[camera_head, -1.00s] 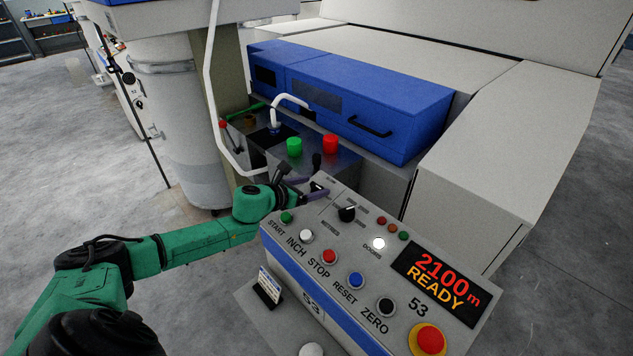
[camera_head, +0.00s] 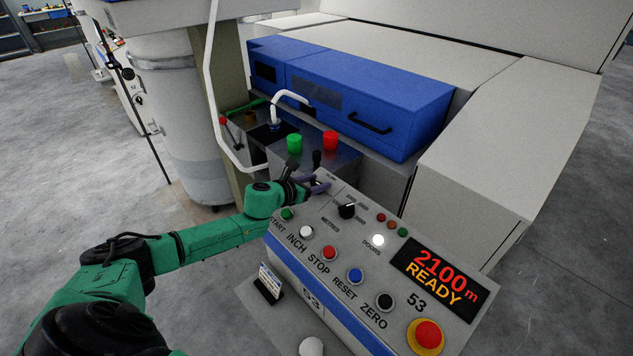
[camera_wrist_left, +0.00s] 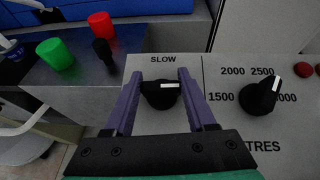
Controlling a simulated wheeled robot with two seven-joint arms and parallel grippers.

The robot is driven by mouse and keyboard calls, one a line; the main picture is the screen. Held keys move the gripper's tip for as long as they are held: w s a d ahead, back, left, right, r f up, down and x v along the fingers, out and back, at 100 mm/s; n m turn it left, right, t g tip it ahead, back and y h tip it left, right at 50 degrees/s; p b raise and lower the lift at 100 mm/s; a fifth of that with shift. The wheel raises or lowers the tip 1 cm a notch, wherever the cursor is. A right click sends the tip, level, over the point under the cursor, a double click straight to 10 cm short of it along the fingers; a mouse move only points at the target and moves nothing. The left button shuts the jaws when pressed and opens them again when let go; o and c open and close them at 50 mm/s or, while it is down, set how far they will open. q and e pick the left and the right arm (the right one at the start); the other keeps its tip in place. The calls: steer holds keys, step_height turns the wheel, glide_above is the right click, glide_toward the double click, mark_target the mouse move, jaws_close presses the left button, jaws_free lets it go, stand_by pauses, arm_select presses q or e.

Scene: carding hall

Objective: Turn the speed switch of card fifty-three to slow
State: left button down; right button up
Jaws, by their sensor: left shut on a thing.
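The control desk of card fifty-three (camera_head: 320,262) stands at the lower middle of the head view, with "53" on it. In the left wrist view, the speed switch (camera_wrist_left: 158,97) is a black knob with a white pointer mark on its right side; the word SLOW (camera_wrist_left: 162,59) is printed above it. My left gripper (camera_head: 319,183), with purple fingers, is at the desk's upper left corner. In the left wrist view the gripper (camera_wrist_left: 160,76) is shut on the speed switch, one finger on each side. The label for the other setting is hidden. My right gripper is not in view.
A second black knob, the metres selector (camera_wrist_left: 260,95), sits just right of the switch. The desk also has several push buttons, a red emergency button (camera_head: 429,335) and a display (camera_head: 440,278) reading 2100 m READY. Green (camera_head: 294,144) and red (camera_head: 330,141) cylinders stand behind.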

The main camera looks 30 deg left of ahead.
arm_select(q)
steer(key=n+y+p, duration=0.2)
steer(key=shift+r+n, duration=0.25)
steer(key=shift+n, duration=0.15)
steer(key=n+y+p, duration=0.3)
steer(key=y+p, duration=0.1)
steer(key=shift+n, duration=0.4)
steer(key=shift+n+g+y+p, duration=0.5)
steer(key=shift+n+y, duration=0.3)
steer(key=shift+n, duration=0.3)
steer(key=shift+f+n+g+y+p, duration=0.15)
steer(key=shift+n+g+y+p, duration=0.15)
steer(key=shift+n+g+y, duration=0.5)
steer(key=shift+f+n+g+y, duration=0.1)
steer(key=shift+n+g+y, duration=0.3)
steer(key=shift+n, duration=0.7)
steer(key=shift+f+n+g+y, duration=0.1)
steer(key=shift+n+g+y, duration=0.5)
steer(key=shift+n, duration=0.3)
steer(key=shift+n+g+y+b, duration=0.6)
steer(key=shift+n+g+b, duration=0.45)
steer(key=shift+n, duration=0.15)
steer(key=shift+a+n+g+b, duration=0.1)
steer(key=shift+n+g+b, duration=0.7)
steer(key=shift+n, duration=0.2)
steer(key=c, duration=1.6)
jaws_free()
